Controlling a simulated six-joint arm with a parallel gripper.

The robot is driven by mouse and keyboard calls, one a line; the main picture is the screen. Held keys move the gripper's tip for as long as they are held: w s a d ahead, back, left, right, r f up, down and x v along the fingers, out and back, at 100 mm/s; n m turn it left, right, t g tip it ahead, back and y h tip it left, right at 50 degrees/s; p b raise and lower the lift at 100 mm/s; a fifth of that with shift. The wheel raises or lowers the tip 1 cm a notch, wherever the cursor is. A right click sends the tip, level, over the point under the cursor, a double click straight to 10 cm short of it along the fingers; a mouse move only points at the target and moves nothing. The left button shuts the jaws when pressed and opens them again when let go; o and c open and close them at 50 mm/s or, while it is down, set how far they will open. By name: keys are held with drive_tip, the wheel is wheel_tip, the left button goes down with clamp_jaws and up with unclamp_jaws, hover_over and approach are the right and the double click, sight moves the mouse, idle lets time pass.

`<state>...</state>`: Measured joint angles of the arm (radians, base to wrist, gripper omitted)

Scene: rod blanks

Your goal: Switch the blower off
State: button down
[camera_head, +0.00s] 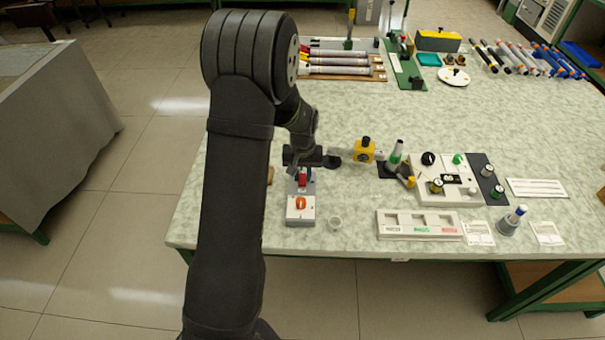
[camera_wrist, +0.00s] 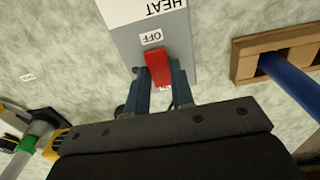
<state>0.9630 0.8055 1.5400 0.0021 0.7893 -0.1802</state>
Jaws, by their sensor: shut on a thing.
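The blower control box (camera_head: 300,216) is a grey box near the table's front left edge, with a red switch (camera_head: 303,178) at its back and an orange knob (camera_head: 300,203) in front. In the wrist view the red switch (camera_wrist: 158,68) stands beside an OFF label (camera_wrist: 151,38), with a HEAT label (camera_wrist: 165,6) further up. A second label by my fingers is mostly hidden. My gripper (camera_wrist: 160,88) is shut on the red switch, its two fingers at the switch's near end. I cannot tell which way the switch is tipped. The arm partly covers this spot in the head view.
A wooden holder (camera_wrist: 245,58) with a blue rod (camera_wrist: 292,88) lies close beside the box. A small clear cup (camera_head: 335,224) is by the box.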

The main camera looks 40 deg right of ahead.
drive_tip(key=shift+a, duration=0.1)
drive_tip(key=shift+s+a+t+h, duration=0.1)
drive_tip(key=shift+s+t+h, duration=0.05)
drive_tip(key=shift+t+h, duration=0.4)
drive_tip(key=shift+s+a+t+h, duration=0.1)
drive_tip(key=shift+t+h, duration=0.45)
drive_tip(key=c, duration=1.2)
unclamp_jaws()
drive_tip(key=shift+c, duration=0.2)
drive_tip(key=v, duration=1.7)
drive_tip(key=shift+r, duration=0.2)
